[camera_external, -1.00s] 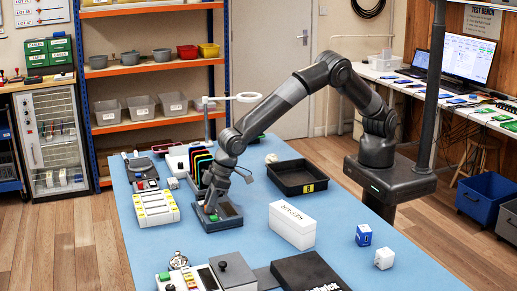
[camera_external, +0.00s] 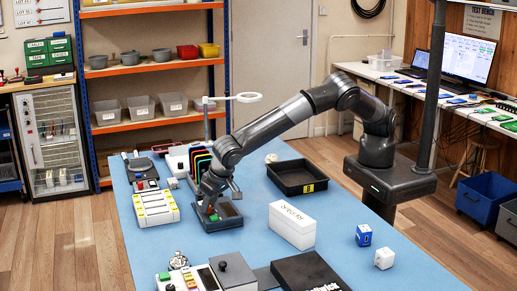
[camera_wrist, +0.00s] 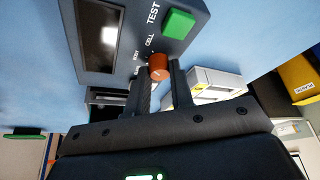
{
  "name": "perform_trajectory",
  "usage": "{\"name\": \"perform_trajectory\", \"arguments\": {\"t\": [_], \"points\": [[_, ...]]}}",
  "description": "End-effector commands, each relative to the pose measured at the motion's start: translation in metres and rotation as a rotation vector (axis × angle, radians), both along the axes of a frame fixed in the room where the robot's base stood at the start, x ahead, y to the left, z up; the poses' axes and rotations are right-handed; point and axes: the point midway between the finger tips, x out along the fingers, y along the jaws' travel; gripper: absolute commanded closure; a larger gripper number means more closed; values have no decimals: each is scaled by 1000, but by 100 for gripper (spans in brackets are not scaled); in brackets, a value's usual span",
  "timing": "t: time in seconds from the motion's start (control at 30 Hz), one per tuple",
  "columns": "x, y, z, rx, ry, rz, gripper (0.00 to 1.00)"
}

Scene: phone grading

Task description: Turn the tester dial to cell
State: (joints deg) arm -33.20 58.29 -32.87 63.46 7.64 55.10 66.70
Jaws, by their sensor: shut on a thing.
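The tester (camera_external: 228,224) is a dark grey box with a screen, lying on the blue table. In the wrist view the tester (camera_wrist: 122,64) shows its dark screen, a green button by the word TEST, and an orange-red dial (camera_wrist: 158,67). The word CELL is printed above the dial, and a smaller word lies to its left. My gripper (camera_wrist: 160,76) is shut on the dial, one finger on each side. In the external view my gripper (camera_external: 210,208) reaches down onto the tester. I cannot tell which word the dial points to.
Behind the tester stand several coloured upright slots (camera_external: 200,163). A black tray (camera_external: 298,190) and a white box (camera_external: 292,232) lie to the right. A white and yellow rack (camera_external: 156,210) is at the left. Blue table is bare between the tester and the front devices.

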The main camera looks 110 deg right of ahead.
Motion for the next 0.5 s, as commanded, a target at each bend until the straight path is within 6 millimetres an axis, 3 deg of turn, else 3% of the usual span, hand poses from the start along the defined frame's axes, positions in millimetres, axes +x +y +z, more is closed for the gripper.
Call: {"name": "perform_trajectory", "arguments": {"t": [0.5], "points": [[0,2,-1,3,0,-127,100]]}}
